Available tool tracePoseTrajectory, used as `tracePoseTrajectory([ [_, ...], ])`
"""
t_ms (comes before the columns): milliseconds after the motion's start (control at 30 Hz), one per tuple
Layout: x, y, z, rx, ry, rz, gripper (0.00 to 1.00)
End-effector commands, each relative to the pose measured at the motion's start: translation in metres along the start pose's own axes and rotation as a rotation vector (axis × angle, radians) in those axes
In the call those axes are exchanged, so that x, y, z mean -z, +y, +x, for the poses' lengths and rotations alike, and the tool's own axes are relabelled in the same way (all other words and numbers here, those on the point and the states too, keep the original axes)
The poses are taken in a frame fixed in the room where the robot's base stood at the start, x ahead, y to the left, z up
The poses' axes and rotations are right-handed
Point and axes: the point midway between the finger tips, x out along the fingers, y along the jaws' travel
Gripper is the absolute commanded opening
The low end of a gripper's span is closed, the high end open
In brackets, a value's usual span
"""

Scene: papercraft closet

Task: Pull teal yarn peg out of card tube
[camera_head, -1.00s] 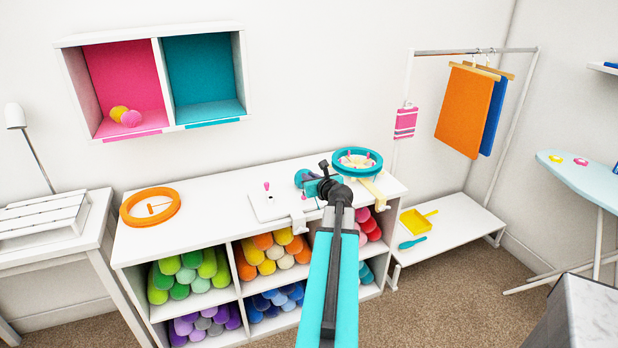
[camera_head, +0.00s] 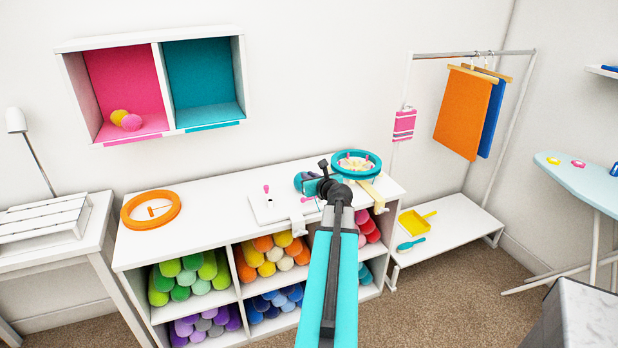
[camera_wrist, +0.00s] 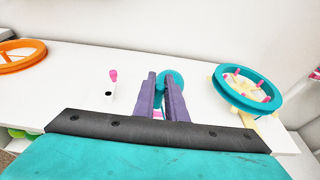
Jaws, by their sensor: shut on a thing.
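My gripper (camera_wrist: 160,78) has two purple fingers closed around a small teal piece (camera_wrist: 158,88), which I take to be the teal yarn peg. Most of it is hidden between the fingers. A round teal shape (camera_wrist: 173,77) shows just behind and right of the fingertips. In the head view my gripper (camera_head: 318,187) is low over the white cabinet top, and a teal round end (camera_head: 302,181) shows at its left. I cannot make out the card tube or tell whether the peg is still inside it. A little pink shows low between the fingers.
A white board (camera_head: 275,210) with an upright pink peg (camera_head: 266,188) and a dark hole lies to the left. A teal ring (camera_head: 357,163) with pink pegs stands right of the gripper. An orange ring (camera_head: 128,216) lies far left.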

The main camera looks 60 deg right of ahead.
Motion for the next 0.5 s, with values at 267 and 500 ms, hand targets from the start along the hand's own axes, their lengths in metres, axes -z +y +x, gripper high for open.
tracePoseTrajectory([
  [267,-0.0132,-0.0001,-0.0041,0.0,0.0,0.0,0.0],
  [500,-0.0127,0.0,-0.004,0.0,0.0,0.0,0.0],
])
